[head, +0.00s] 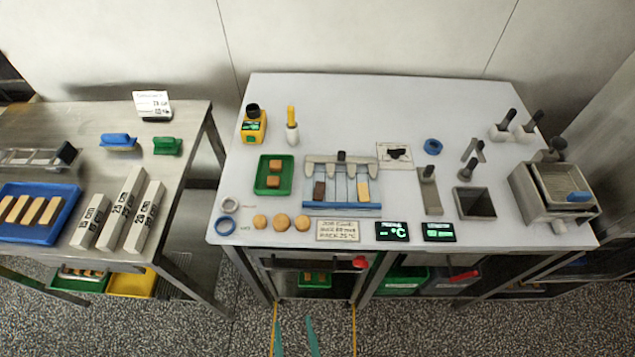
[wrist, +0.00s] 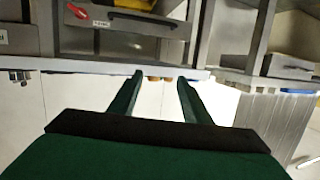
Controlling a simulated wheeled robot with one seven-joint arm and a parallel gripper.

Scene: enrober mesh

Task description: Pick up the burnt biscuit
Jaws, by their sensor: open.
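A dark brown finger biscuit (head: 319,191), the darkest of the biscuits I can make out, lies on the left of a wire rack (head: 341,184) in the head view. A pale finger biscuit (head: 363,192) lies on its right. Three round golden biscuits (head: 281,222) sit in a row near the table's front edge. I cannot tell for certain which biscuit is burnt. My gripper (wrist: 160,76) is open in the wrist view, its green fingers apart with nothing held. Small tan shapes (wrist: 153,78) show beyond the fingertips, too small to identify.
The white table (head: 340,115) has free room at the back. A green tray (head: 262,185) with brown squares stands left of the rack. Left is a steel table (head: 75,125) with a blue tray (head: 68,218) of finger biscuits. Metal containers (head: 472,203) stand at the right.

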